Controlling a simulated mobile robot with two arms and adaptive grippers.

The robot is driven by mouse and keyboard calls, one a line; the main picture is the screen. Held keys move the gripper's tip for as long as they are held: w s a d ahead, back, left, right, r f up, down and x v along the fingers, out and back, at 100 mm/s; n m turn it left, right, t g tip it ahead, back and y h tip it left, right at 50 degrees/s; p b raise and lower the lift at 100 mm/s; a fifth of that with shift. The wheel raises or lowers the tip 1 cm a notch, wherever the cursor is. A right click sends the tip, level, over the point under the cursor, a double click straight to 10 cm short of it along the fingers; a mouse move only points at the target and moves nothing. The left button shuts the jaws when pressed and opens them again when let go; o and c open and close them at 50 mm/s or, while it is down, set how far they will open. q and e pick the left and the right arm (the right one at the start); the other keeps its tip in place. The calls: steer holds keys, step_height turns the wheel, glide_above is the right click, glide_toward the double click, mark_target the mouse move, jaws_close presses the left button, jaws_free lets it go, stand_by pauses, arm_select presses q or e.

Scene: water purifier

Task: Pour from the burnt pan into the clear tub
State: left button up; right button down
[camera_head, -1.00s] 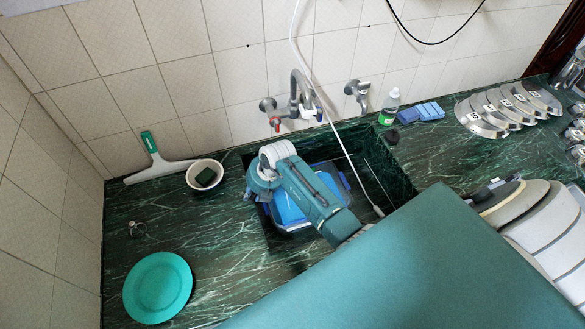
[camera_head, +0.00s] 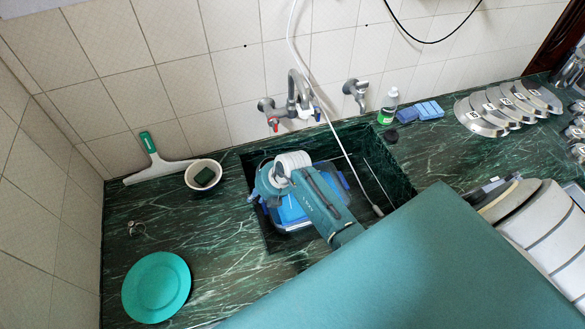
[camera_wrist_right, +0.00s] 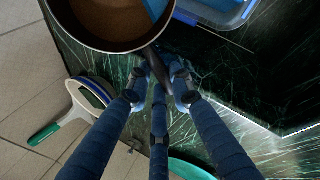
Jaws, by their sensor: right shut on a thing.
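The burnt pan (camera_wrist_right: 105,14) has a dark rim and a brown inside, and is cut off by the top of the right wrist view. My right gripper (camera_wrist_right: 160,80) is shut on its dark handle. The clear tub (camera_wrist_right: 222,14) with blue edging lies just beyond the pan at the upper right. In the head view, the tub (camera_head: 342,180) sits in the sink, largely covered by my right arm (camera_head: 322,205). A blue patch shows inside it. The pan is hidden in the head view. My left gripper is not in view.
A bowl with a dark sponge (camera_head: 204,176), a squeegee (camera_head: 155,160) and a teal plate (camera_head: 157,287) lie left of the sink (camera_head: 390,175). Faucets (camera_head: 298,100) and a white hose stand behind it. A bottle (camera_head: 389,106) and steel lids (camera_head: 480,118) are at the right.

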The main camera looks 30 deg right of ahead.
steer(key=shift+w+a+f, duration=0.1)
steer(key=shift+a, duration=0.1)
steer(key=shift+s+d+t, duration=0.3)
steer(key=shift+s+d, duration=0.05)
steer(key=shift+w+a+f+y, duration=0.1)
steer(key=shift+a+f+y, duration=0.1)
steer(key=shift+y, duration=0.1)
steer(key=shift+s+d+r+t, duration=0.1)
steer(key=shift+s+d+t, duration=0.2)
steer(key=shift+w+a, duration=0.15)
steer(key=shift+a, duration=0.05)
steer(key=shift+s+d+r+t+y, duration=0.15)
steer(key=shift+s+d+t+y, duration=0.15)
steer(key=shift+t, duration=0.1)
